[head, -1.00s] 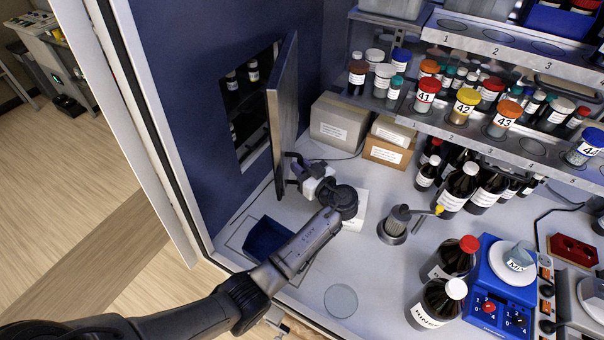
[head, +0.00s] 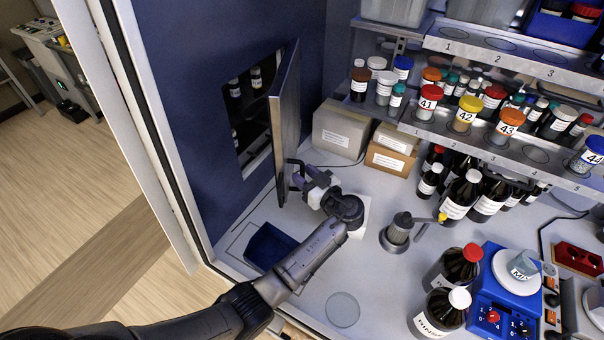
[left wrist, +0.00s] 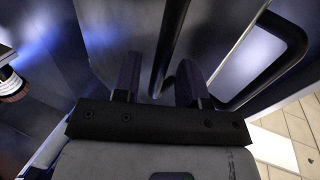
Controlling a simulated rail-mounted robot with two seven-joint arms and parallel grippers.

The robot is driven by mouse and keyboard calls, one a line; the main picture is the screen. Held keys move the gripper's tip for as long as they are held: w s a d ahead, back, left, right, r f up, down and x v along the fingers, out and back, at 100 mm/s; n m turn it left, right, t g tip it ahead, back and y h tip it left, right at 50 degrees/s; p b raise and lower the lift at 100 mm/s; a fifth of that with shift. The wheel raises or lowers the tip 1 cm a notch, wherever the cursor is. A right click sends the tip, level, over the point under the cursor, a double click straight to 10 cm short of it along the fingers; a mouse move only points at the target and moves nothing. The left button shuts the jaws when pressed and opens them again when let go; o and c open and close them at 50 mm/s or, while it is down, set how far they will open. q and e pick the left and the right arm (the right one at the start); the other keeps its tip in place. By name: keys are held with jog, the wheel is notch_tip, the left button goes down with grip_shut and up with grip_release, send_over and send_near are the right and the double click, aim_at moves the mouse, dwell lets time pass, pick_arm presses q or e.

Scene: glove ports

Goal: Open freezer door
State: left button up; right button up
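The freezer door (head: 287,115) is a grey panel standing ajar, swung out from an opening (head: 250,100) in the dark blue wall. Bottles show on shelves inside the opening. A dark handle (head: 291,172) sits on the door's right face, low down. My left gripper (head: 304,182) is at this handle. In the left wrist view its two fingers (left wrist: 158,82) are apart, with a dark bar (left wrist: 171,45) between them and visible gaps at its sides. Another dark looped bar (left wrist: 292,50) shows at the right there. My right gripper is not in view.
Cardboard boxes (head: 340,130) stand behind the gripper, right of the door. A grey device with a yellow-tipped arm (head: 397,232) stands to the right. A blue tray (head: 268,246) sits left of my forearm. Bottles and shelves fill the right side.

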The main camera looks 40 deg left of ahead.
pick_arm(q)
jog(key=s+d+b, duration=0.1)
jog(key=d+b, duration=0.1)
jog(key=d, duration=1)
jog(key=shift+s+d+b, duration=0.25)
jog(key=shift+s+b, duration=0.1)
